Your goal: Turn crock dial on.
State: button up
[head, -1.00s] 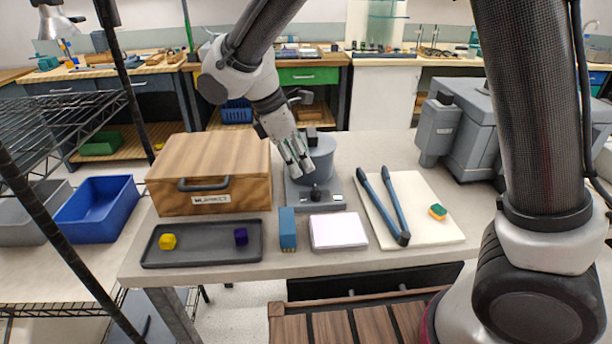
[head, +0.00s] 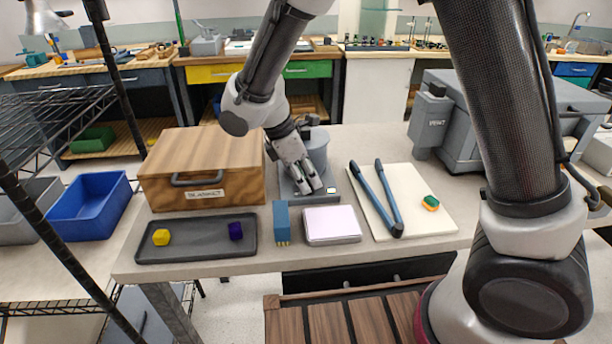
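The crock (head: 318,150) is a grey round pot with a dark lid knob, standing on a flat grey base (head: 329,197) near the middle of the table. A small white and yellow label shows at the right of the base front. My gripper (head: 308,188) points down at the front of the base, in front of the pot. Its fingers cover the place of the dark dial, so the dial is hidden. I cannot tell whether the fingers touch or straddle the dial, or how far apart they are.
A wooden box (head: 203,168) stands close left of the crock.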

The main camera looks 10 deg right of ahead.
jog(key=c, duration=0.7)
jog(key=shift+w+m+g, duration=0.1)
jog(key=shift+m+g, duration=0.2)
jog(key=shift+m, duration=0.5)
jog(key=shift+c, duration=0.2)
jog(key=o, duration=0.7)
jog(key=shift+o, duration=0.2)
jog(key=shift+r, duration=0.1)
jog(key=v, duration=1.2)
